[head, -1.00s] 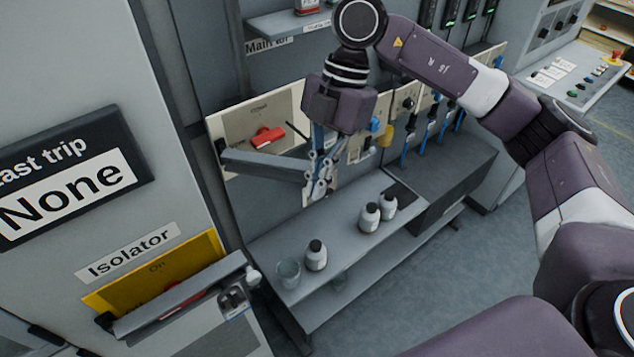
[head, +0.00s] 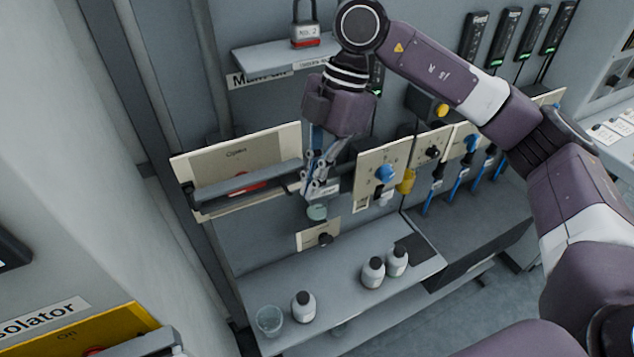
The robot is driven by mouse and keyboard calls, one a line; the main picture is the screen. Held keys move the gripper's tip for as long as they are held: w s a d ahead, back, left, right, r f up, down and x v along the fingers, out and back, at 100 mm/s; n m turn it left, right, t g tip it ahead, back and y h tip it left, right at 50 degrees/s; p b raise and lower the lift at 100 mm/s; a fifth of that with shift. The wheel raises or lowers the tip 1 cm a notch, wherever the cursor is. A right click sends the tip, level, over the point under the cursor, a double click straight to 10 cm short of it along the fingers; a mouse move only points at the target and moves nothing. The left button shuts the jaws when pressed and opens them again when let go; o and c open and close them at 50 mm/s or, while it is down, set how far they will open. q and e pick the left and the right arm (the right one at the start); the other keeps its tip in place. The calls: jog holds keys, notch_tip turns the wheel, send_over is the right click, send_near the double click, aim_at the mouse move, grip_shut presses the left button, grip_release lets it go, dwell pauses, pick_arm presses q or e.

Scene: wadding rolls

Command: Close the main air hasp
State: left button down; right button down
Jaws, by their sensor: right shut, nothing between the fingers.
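The main air hasp (head: 248,179) is a long grey bar hinged at the left of a cream panel (head: 235,153) marked "Open". The bar lies across the panel, in front of a red handle that shows only in part. My right gripper (head: 313,190) is shut and empty at the right end of the bar. It looks very close to that end; I cannot tell whether it touches. My left gripper is not in view.
A shelf (head: 280,56) above holds a red and grey padlock (head: 306,34). A lower shelf (head: 338,295) carries a clear beaker (head: 269,320) and several white bottles (head: 303,306). Panels with a blue knob (head: 386,173) stand to the right. A yellow isolator plate (head: 75,336) is at bottom left.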

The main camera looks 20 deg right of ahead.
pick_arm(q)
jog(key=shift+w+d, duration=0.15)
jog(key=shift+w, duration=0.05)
pick_arm(e)
jog(key=shift+w+d, duration=0.1)
jog(key=shift+w, duration=0.15)
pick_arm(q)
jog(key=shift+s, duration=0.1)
